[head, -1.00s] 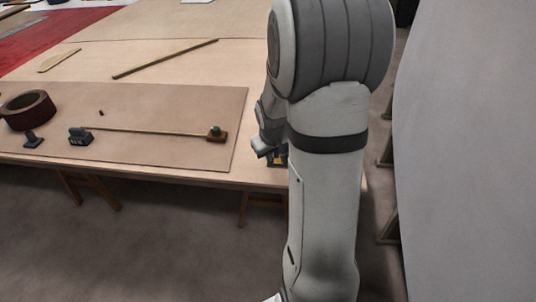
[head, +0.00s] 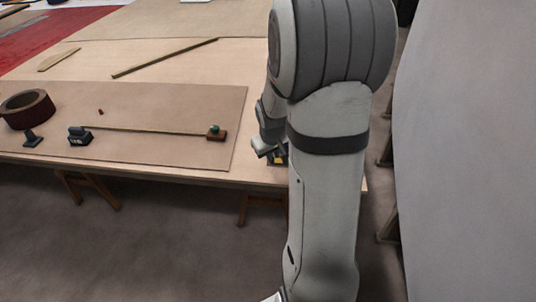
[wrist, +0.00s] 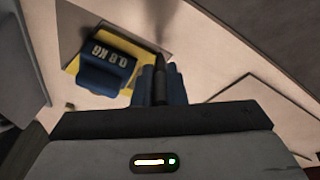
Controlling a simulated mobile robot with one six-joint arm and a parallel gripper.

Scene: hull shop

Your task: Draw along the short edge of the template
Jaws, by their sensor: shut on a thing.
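My gripper (wrist: 160,86) is shut on a dark, pen-like tool (wrist: 158,66); its tip points away from the jaws in the wrist view. Just left of it, a blue weight marked 0.8 KG (wrist: 100,73) sits on a flat yellow piece (wrist: 127,92), which seems to be the template. The weight hides much of that piece. The tool's tip is close to the yellow piece's right side; I cannot tell whether it touches the surface. In the head view my arm hides most of this, leaving a small yellow patch (head: 279,161) beside the gripper at the table's right end.
A wooden batten (head: 165,58) lies farther back. A large grey panel (head: 470,150) stands right.

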